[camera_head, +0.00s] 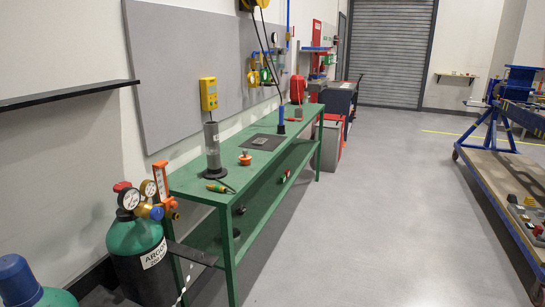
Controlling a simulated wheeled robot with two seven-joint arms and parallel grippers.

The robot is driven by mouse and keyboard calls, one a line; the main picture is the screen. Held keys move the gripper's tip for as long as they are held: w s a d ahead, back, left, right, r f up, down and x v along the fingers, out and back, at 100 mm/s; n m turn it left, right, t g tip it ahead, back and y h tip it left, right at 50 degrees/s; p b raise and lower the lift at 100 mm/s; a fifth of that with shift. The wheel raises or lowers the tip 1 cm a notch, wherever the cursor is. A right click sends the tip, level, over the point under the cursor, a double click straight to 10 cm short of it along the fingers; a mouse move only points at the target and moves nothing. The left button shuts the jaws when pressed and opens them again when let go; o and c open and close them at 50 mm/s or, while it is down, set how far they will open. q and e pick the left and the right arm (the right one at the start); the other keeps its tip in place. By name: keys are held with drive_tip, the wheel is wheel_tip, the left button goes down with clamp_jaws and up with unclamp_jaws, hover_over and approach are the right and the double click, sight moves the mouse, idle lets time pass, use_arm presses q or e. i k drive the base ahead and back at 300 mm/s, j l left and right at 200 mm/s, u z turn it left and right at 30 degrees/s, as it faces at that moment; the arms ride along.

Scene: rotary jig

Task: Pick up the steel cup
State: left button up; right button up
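I cannot make out a steel cup for certain in the head view. A tall grey cylinder (211,141) stands upright on a round dark base on the near part of the green workbench (190,187). A small flat grey piece (260,141) lies on a dark mat farther along the bench top. Neither of my grippers is in view.
A green argon cylinder (139,246) with gauges stands at the bench's near end. A blue jig stand (491,128) rests on a low platform (483,187) with small parts at the right. The grey floor (390,200) between bench and platform is clear.

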sight(298, 111)
drive_tip(key=i+l+z, duration=0.35)
drive_tip(key=i, duration=0.7)
drive_tip(key=i+z, duration=0.3)
drive_tip(key=i, duration=1.35)
drive_tip(key=i+l+u, duration=0.1)
drive_tip(key=i, duration=0.6)
drive_tip(key=i+l+u, duration=0.1)
drive_tip(key=i, duration=0.55)
